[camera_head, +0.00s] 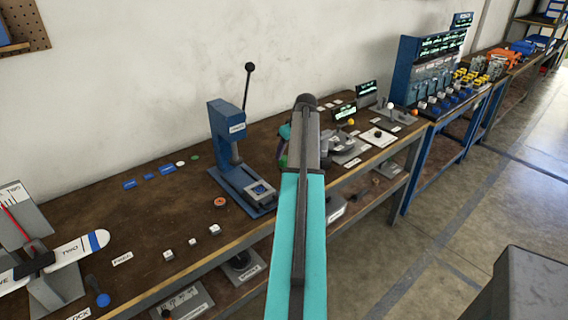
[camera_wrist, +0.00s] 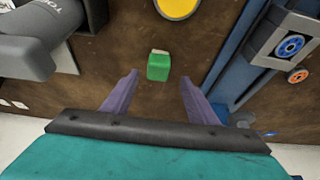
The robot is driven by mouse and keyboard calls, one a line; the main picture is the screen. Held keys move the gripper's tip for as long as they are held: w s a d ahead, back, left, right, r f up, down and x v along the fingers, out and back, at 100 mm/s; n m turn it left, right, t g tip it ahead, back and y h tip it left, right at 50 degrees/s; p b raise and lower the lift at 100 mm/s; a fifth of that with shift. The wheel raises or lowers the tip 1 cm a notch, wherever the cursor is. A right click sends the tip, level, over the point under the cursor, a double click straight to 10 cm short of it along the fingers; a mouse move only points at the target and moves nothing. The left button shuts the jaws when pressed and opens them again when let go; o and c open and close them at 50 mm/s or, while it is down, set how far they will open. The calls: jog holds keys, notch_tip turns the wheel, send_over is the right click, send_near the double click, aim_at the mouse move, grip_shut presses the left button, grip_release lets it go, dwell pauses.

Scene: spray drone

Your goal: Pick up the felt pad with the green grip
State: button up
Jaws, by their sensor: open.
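A small green block-shaped grip (camera_wrist: 158,68) shows in the wrist view on the brown bench top, with a thin pale edge at its far side. The pale edge may be the felt pad; I cannot tell for sure. My gripper (camera_wrist: 158,77) is open, its two purple fingers spread to the left and right of the green grip in the picture. Nothing is between the fingers in their grasp, and the grip looks below and slightly beyond the tips.
A blue lever press (camera_head: 228,145) stands left of my arm; its base (camera_wrist: 245,55) is at the right in the wrist view. A grey fixture (camera_wrist: 40,40) is at the left there, and a yellow disc (camera_wrist: 178,7) at the top. An orange ring (camera_head: 220,202) lies near the press.

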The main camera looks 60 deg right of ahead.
aim_at(284, 157)
jog(key=shift+w+f, duration=0.1)
jog(key=shift+f, duration=0.1)
dwell(0.3)
jog(key=shift+d+p+x, duration=0.25)
jog(key=shift+p+x, duration=0.6)
jog(key=shift+x, duration=1.65)
jog(key=c, duration=1.1)
jog(key=shift+r, duration=0.2)
jog(key=shift+r+b, duration=0.55)
jog(key=shift+r, duration=0.9)
jog(key=s+a+b, duration=0.1)
jog(key=s+a, duration=0.1)
jog(key=s, duration=0.2)
jog(key=s+a+r+b, duration=0.1)
jog(key=s+a, duration=0.2)
jog(key=s, duration=0.2)
jog(key=s+a+b, duration=0.1)
jog(key=s+a, duration=0.2)
jog(key=s, duration=0.2)
jog(key=shift+a+r+b, duration=0.1)
jog(key=shift+r+b, duration=0.3)
